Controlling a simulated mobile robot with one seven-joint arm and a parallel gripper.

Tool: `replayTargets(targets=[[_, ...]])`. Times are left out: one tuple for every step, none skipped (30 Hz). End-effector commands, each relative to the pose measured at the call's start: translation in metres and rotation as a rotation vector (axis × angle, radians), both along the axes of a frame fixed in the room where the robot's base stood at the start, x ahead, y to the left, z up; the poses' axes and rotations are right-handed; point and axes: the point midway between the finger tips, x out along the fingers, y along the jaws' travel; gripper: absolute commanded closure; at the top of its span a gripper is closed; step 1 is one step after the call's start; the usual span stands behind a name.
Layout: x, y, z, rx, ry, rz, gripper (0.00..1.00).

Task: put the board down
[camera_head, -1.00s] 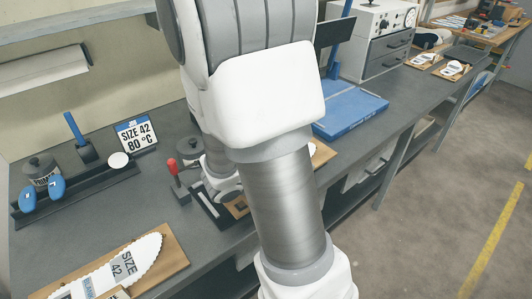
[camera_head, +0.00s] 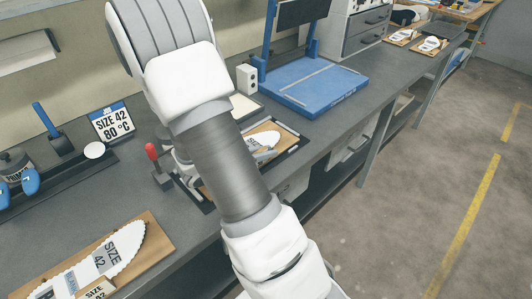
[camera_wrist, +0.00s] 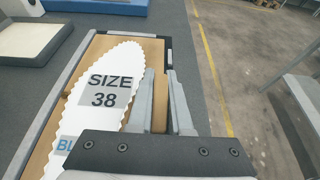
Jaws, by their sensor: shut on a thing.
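The brown board (camera_wrist: 145,48) carries a white scalloped insole blank (camera_wrist: 98,82) marked SIZE 38 in the wrist view. In the head view the board (camera_head: 259,128) shows just right of my arm, partly covered by it. My gripper (camera_wrist: 161,88) is shut on the board's edge, beside the insole. The board is over or in a dark holder with grey side rails (camera_wrist: 48,118) and a black corner. I cannot tell whether it rests fully on the holder.
Another board (camera_head: 150,240) with a SIZE 42 insole lies at the front left. A red-knobbed lever (camera_head: 152,152) stands left of my arm. A blue press base (camera_head: 312,85) is behind the holder. A SIZE 42, 80 °C sign (camera_head: 113,122) stands at the back left.

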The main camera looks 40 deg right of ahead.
Motion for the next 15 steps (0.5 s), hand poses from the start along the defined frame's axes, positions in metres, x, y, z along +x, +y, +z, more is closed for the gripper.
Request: replayTargets(targets=[[0.0004, -0.0002, 0.0009, -0.001, -0.002, 0.000, 1.00], [0.0004, -0.0002, 0.0014, -0.001, -0.003, 0.000, 1.00], [0.0004, -0.0002, 0.0015, -0.001, -0.003, 0.000, 1.00], [0.0004, -0.0002, 0.0015, -0.001, -0.002, 0.000, 1.00], [0.0003, -0.0002, 0.0015, -0.001, -0.002, 0.000, 1.00], [0.0003, -0.0003, 0.0010, -0.001, -0.002, 0.000, 1.00], [0.0003, -0.0002, -0.0001, -0.001, -0.002, 0.000, 1.00], [0.0003, -0.0002, -0.0013, -0.001, -0.002, 0.000, 1.00], [0.0003, -0.0002, -0.0030, -0.001, -0.002, 0.000, 1.00], [0.0001, -0.0002, -0.0030, -0.001, -0.001, 0.001, 0.81], [0.0001, -0.0001, -0.0020, 0.000, -0.001, 0.000, 0.76], [0.0001, -0.0001, -0.0018, 0.000, -0.001, 0.000, 0.68], [0.0001, -0.0001, -0.0018, 0.000, -0.001, 0.000, 0.63], [0.0001, -0.0001, -0.0018, 0.000, -0.001, 0.000, 0.58], [0.0001, -0.0001, -0.0018, 0.000, -0.001, 0.000, 0.53]])
